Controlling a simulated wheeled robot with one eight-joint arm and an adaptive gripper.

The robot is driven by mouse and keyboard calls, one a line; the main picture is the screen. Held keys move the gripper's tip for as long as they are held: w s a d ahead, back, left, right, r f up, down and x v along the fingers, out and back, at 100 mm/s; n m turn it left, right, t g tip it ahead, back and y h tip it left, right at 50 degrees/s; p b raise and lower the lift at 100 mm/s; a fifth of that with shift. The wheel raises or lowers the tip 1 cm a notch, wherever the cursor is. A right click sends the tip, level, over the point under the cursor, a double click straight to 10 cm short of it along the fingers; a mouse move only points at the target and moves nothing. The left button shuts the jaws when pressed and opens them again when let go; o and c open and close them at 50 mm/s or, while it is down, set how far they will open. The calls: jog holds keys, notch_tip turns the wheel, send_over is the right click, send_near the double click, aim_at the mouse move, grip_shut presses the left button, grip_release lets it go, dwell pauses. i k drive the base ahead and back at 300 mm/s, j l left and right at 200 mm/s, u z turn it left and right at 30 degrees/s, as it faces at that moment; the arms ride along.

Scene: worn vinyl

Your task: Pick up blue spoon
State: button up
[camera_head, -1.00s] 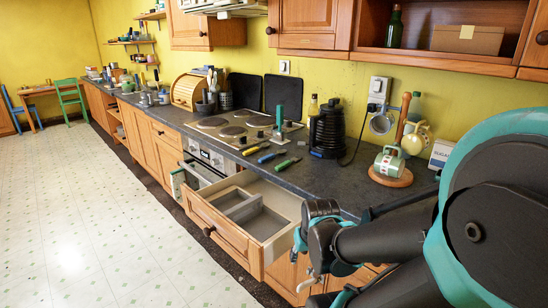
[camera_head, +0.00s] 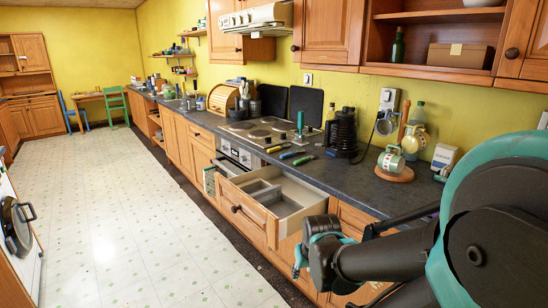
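Several small handled items lie on the dark counter by the hob, behind the open drawer. The middle one has a blue handle (camera_head: 292,154) and may be the blue spoon; it is too small to tell its shape. A yellow-green handled item (camera_head: 278,148) lies to its left and a green one (camera_head: 304,160) to its right. My gripper (camera_head: 300,262), dark and teal, hangs low in front of the drawer's right side, well apart from these items. Its fingers are small and partly hidden, so I cannot tell their opening.
An open drawer (camera_head: 258,222) with a divided inside juts out below the counter. A black kettle (camera_head: 342,134) stands right of the handled items, and a round wooden board (camera_head: 396,173) holds a mug (camera_head: 391,158). The tiled floor (camera_head: 130,215) is clear.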

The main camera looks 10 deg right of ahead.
aim_at(300, 151)
jog(key=i+u, duration=0.1)
jog(key=u, duration=0.3)
jog(key=i+j+u, duration=0.1)
jog(key=u, duration=0.35)
jog(key=i+u, duration=0.2)
jog(key=u, duration=0.2)
jog(key=i+l, duration=0.15)
jog(key=i, duration=0.3)
jog(key=i+l, duration=0.15)
jog(key=i, duration=0.3)
jog(key=i+l, duration=0.15)
jog(key=i, duration=0.3)
jog(key=i+l, duration=0.1)
jog(key=i, duration=2.2)
jog(key=i+z, duration=0.5)
jog(key=i+j+z, duration=0.3)
jog(key=i+z, duration=0.15)
jog(key=z, duration=2.1)
